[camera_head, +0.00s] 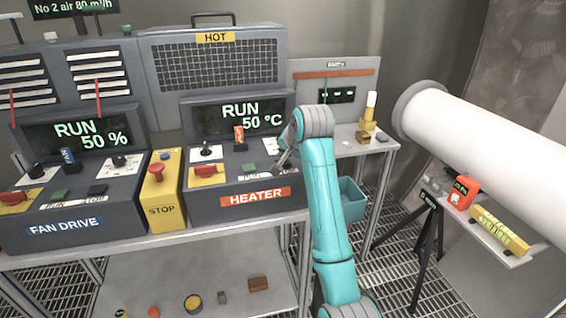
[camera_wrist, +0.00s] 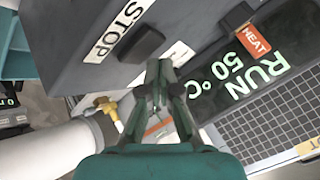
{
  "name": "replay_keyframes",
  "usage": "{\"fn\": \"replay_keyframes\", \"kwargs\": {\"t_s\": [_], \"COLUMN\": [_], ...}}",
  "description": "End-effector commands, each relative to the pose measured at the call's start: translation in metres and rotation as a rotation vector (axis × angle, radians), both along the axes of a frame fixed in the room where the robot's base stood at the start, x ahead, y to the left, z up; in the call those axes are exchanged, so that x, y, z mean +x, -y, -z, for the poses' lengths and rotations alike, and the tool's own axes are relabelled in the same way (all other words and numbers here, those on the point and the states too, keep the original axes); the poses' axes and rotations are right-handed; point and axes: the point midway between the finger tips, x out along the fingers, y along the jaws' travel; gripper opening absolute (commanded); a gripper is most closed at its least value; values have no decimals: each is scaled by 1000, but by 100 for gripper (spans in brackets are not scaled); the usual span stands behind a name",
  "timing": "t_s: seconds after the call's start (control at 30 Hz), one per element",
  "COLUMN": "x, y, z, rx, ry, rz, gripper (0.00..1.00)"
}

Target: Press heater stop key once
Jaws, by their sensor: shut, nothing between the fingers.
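The heater panel (camera_head: 240,206) is a dark grey console with an orange HEATER label and a display (camera_head: 238,115) reading RUN 50 °C. In the wrist view the stop key (camera_wrist: 141,43) is a dark square block beside a white STOP label (camera_wrist: 118,32). In the head view my gripper and arm cover the stop key's place. My gripper (camera_head: 284,160) is shut and empty over the panel's right end. In the wrist view its fingertips (camera_wrist: 160,68) are just below the key in the picture. I cannot tell whether they touch it.
On the heater panel are a green key (camera_head: 248,168), a red knob on yellow (camera_head: 206,170) and an orange-tagged switch (camera_head: 239,134). A yellow STOP box (camera_head: 162,190) and the fan drive panel (camera_head: 75,205) stand to the left. A white pipe (camera_head: 480,150) is at right.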

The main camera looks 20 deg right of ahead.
Motion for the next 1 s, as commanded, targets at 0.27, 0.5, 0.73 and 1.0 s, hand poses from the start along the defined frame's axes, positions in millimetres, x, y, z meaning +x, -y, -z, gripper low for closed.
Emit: {"fn": "replay_keyframes", "kwargs": {"t_s": [0.27,0.5,0.73,1.0], "x": [0,0,0,0], "y": [0,0,0,0], "z": [6,6,8,10], "rx": [0,0,0,0], "ry": [0,0,0,0], "rz": [0,0,0,0], "gripper": [0,0,0,0]}}
